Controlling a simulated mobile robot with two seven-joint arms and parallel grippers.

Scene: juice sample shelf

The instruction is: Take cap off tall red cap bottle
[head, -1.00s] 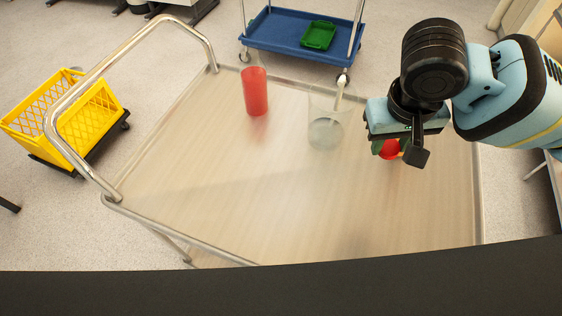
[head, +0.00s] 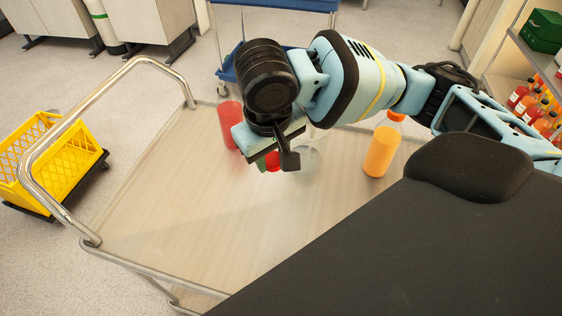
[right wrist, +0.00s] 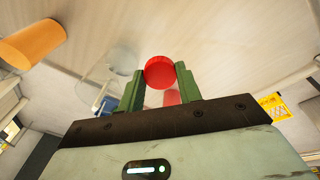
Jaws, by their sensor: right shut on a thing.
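My right gripper (head: 268,160) is above the trolley top, just right of the tall bottle of red juice (head: 229,122). Its green fingers are shut on a round red cap (right wrist: 159,72), which shows between the fingertips in the right wrist view. The cap also shows as a small red patch in the head view (head: 273,161). The red bottle stands upright, apart from the cap; my arm covers part of it and its mouth is hard to make out. Part of it shows in the right wrist view (right wrist: 172,97). My left gripper is not in view.
A clear beaker (head: 308,157) stands right of the gripper, partly hidden. An orange juice bottle (head: 381,150) stands further right on the trolley (head: 190,220). The trolley's front left is clear. A yellow crate (head: 45,165) is left; shelved bottles (head: 540,110) are at right.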

